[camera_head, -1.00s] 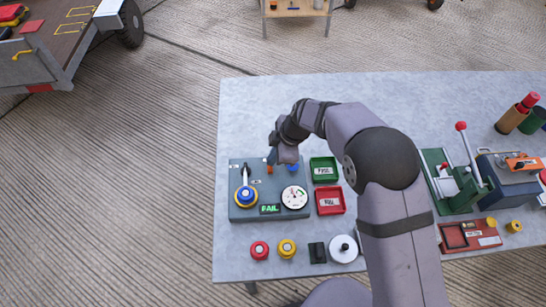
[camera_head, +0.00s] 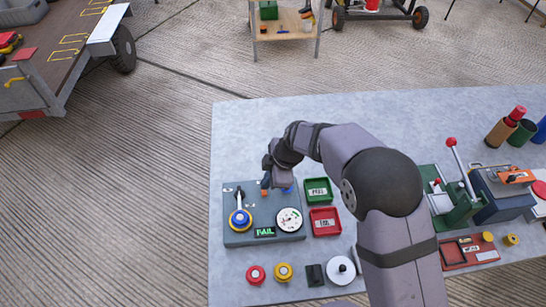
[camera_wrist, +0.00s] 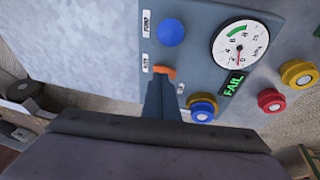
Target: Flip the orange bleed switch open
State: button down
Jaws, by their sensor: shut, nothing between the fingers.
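The grey test panel (camera_head: 236,228) lies on the table below my gripper. The orange bleed switch (camera_wrist: 166,72) shows in the wrist view as a small lever by a printed label, left of the gauge. My gripper (camera_wrist: 160,92) is shut and empty, with its dark fingertips right at the switch. I cannot tell whether they touch it. In the head view my gripper (camera_head: 266,182) is over the far part of the panel and largely hides the switch. A round blue knob (camera_wrist: 171,33) sits beside the switch. The panel's display (camera_head: 265,232) reads FAIL in green.
The panel also bears a pressure gauge (camera_head: 289,219) and a blue-and-yellow fitting (camera_head: 240,219). A green tray (camera_head: 318,190) and a red tray (camera_head: 325,221) stand to its right. Red (camera_head: 256,274) and yellow (camera_head: 283,272) round parts lie in front.

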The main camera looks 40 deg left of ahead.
notch_tip(320, 180, up, 3)
jog(key=p, duration=0.1)
notch_tip(320, 180, up, 9)
jog(key=b, duration=0.3)
send_over(267, 193)
jog(key=w, duration=0.4)
jog(key=shift+d, duration=0.15)
